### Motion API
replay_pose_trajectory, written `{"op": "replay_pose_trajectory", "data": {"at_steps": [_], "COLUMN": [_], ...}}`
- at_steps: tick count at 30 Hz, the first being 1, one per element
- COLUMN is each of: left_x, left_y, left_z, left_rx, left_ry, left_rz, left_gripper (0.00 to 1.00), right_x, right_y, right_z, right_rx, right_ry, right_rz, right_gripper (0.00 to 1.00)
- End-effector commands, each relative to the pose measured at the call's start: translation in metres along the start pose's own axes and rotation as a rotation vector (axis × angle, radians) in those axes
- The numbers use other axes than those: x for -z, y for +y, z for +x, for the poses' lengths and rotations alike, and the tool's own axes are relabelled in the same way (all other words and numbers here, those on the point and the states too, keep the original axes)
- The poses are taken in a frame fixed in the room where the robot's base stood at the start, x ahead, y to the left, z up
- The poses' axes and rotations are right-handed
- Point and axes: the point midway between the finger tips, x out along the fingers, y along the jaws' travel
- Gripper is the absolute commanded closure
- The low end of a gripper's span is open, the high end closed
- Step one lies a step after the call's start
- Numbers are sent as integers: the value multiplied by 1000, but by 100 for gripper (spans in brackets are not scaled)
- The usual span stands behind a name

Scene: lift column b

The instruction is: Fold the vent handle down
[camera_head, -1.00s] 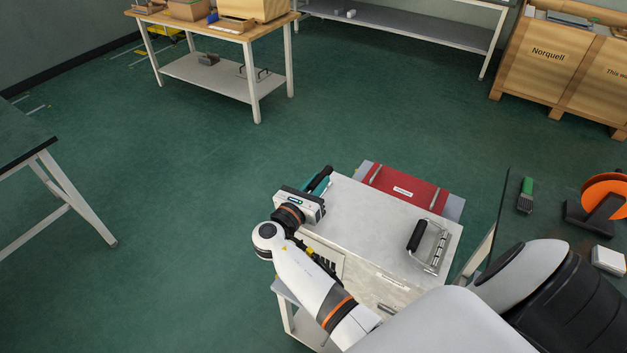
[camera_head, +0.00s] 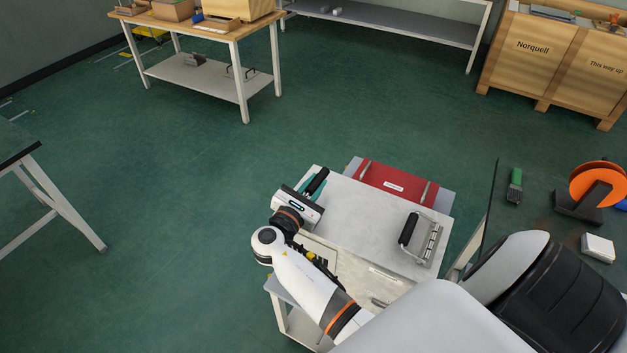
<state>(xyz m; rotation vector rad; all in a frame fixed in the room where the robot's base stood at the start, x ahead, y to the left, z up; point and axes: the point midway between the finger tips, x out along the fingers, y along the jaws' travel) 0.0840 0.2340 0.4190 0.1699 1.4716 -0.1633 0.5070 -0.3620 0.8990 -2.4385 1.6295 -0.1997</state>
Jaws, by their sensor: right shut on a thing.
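A pale grey box (camera_head: 368,213) stands on a white-legged cart in front of me. At its far-left corner is a handle with a black grip (camera_head: 317,181). My right gripper (camera_head: 311,187) is at this handle and shut on it; the gripper's body hides the handle's lower part, and teal shows beside it. A second handle, with a black grip and metal bracket (camera_head: 431,243), sits on the right of the box's top; nothing touches it. I cannot tell from the picture which is labelled as the vent handle. My left gripper is not in view.
A red case (camera_head: 393,185) lies just behind the box. At right, a dark table holds a green-handled brush (camera_head: 514,186), an orange reel (camera_head: 597,184) and a white block (camera_head: 598,247). A wooden workbench (camera_head: 196,27) and crates (camera_head: 533,60) stand farther back.

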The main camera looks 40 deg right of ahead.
Motion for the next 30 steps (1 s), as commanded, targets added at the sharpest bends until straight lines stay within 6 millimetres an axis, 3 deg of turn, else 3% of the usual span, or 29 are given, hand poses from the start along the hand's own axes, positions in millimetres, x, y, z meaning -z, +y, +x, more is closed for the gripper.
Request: {"op": "replay_pose_trajectory", "data": {"at_steps": [4, 5, 9, 20, 23, 30], "left_x": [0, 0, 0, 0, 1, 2], "left_y": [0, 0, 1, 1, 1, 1], "left_z": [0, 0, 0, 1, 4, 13], "left_rx": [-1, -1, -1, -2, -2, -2], "left_ry": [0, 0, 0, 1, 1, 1], "left_rz": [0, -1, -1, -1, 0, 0], "left_gripper": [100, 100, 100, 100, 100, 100], "right_x": [0, 0, 0, -1, -2, -3], "right_y": [0, 0, 0, 0, 0, 1], "right_z": [1, 1, 1, -6, -20, -71], "right_rx": [-1, -1, -1, 1, 2, 0], "right_ry": [1, 1, 1, -1, -1, -3], "right_rz": [-2, -2, -2, -2, -2, -1], "right_gripper": [100, 78, 58, 58, 58, 58]}}
